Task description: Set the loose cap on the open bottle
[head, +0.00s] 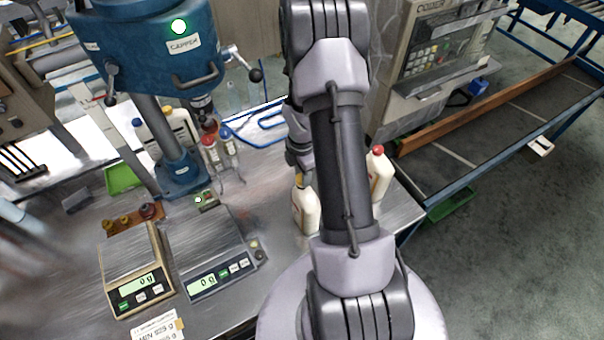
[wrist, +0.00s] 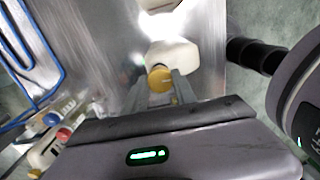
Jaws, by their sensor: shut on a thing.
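My gripper (wrist: 160,88) is shut on a yellow cap (wrist: 158,76), which sits between its two fingers in the wrist view. A cream bottle (wrist: 177,55) stands right below the cap, its top hidden behind it. I cannot tell whether the cap touches the bottle's neck or hovers just above it. In the head view the bottle (head: 306,212) stands upright on the metal table, just left of my arm. My gripper (head: 298,165) is over its top there, and the arm hides part of it.
A red-capped cream bottle (head: 380,176) stands close on the right. Two scales (head: 137,284) (head: 213,278) are on the left, near a rack of caps (head: 128,219). A blue capper press (head: 150,45) and several capped bottles (head: 218,150) stand behind. The table's right edge is near.

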